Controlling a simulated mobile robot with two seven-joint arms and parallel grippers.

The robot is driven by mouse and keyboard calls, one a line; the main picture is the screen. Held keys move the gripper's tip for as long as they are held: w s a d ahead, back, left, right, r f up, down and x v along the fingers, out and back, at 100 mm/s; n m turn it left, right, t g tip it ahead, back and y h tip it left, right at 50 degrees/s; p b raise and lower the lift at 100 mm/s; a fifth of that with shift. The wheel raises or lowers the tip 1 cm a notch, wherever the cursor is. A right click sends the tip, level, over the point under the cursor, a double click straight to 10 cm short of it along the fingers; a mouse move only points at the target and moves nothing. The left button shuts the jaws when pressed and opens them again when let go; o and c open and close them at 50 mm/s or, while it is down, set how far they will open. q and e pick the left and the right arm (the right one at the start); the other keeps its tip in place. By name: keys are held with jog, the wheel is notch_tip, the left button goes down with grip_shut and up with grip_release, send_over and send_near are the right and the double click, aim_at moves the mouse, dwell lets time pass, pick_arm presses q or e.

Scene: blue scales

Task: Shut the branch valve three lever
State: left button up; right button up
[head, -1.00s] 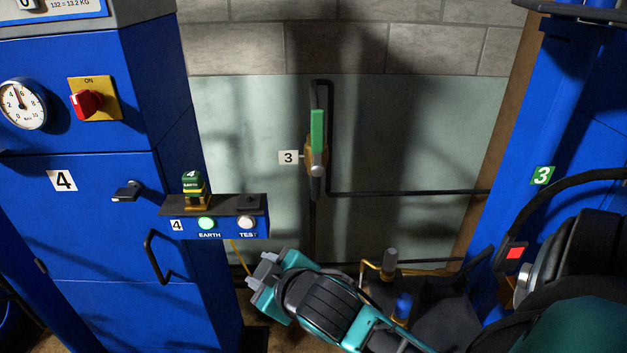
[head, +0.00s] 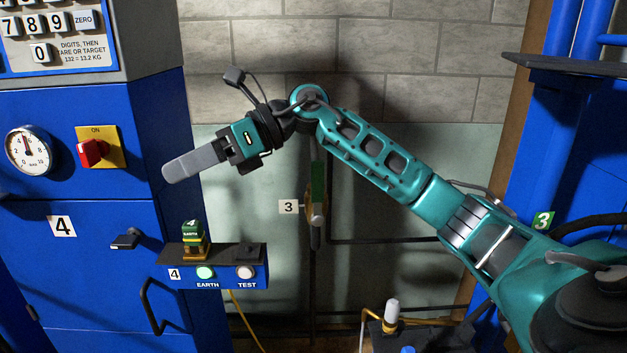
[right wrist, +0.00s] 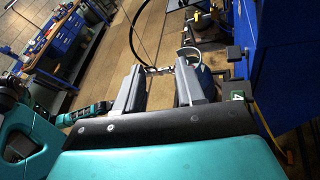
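The branch valve three lever is green (head: 318,183) and stands upright, in line with the vertical pipe, on a brass valve body (head: 309,207) beside a white number 3 label (head: 288,207). My right gripper (head: 168,174) is up and to the left of the lever, in front of cabinet 4, and touches neither. The right wrist view shows its two fingers (right wrist: 158,85) apart with nothing held. A teal arm part at that view's left seems to be my left arm; its fingers are hidden.
Blue cabinet 4 (head: 80,275) stands left with a red switch (head: 93,152), a gauge and a door handle. A small EARTH/TEST box (head: 215,270) juts out beside it. Blue equipment marked 3 stands right.

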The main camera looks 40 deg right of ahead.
jog(key=d+r+h, duration=0.1)
jog(key=d+h, duration=0.4)
jog(key=d, duration=0.5)
jog(key=g+h+b, duration=0.2)
jog(key=h+b, duration=0.1)
jog(key=h, duration=0.2)
send_over(314, 202)
jog(key=shift+m, duration=0.3)
jog(key=f, duration=0.7)
jog(key=shift+d+f, duration=0.3)
jog(key=shift+d, duration=0.1)
jog(key=shift+w+a+f+b, duration=0.2)
jog(key=shift+w+f+b, duration=0.1)
jog(key=shift+f, duration=0.3)
pick_arm(q)
jog(key=shift+w+d+f+h, duration=0.2)
jog(key=shift+d+f, duration=0.1)
jog(key=shift+f, duration=0.2)
jog(key=shift+w+d+f+h, duration=0.15)
jog(key=shift+d+f, duration=0.1)
jog(key=shift+f, duration=0.25)
pick_arm(e)
jog(key=shift+c, duration=0.2)
grip_shut()
